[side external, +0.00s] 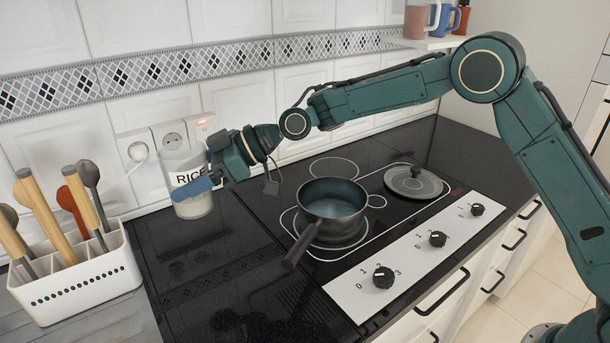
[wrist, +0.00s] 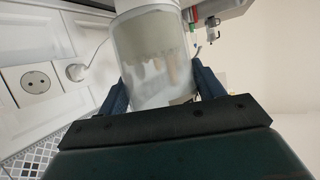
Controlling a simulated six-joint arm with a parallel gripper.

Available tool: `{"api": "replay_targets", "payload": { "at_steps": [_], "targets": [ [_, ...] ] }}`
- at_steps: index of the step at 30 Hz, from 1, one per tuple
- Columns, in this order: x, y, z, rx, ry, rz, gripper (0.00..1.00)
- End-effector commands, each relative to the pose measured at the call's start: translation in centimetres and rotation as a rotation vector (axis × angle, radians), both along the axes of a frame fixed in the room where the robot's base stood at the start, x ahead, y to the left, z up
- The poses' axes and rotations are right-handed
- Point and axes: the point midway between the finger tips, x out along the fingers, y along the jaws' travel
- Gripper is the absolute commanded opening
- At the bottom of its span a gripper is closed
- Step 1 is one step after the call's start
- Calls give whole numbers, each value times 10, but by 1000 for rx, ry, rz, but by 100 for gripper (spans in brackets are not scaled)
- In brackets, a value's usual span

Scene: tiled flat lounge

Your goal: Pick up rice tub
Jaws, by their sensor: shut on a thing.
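The far finger is mostly hidden in the side view. I cannot tell whether the tub's base touches the counter.
A white utensil holder (side external: 85,278) with several wooden-handled tools stands at the left. A dark saucepan (side external: 332,205) sits on the hob, with a lid (side external: 413,182) behind it. A wall socket (side external: 172,138) and plug (side external: 139,152) are close behind the tub. The counter in front is clear.

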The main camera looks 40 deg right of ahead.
Motion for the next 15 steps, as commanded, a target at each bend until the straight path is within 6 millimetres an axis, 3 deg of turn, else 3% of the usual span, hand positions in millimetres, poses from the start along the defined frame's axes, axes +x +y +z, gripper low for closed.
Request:
{"api": "replay_targets", "payload": {
  "at_steps": [15],
  "targets": [
    [0,0,22,1,-1,0,40]
  ]
}}
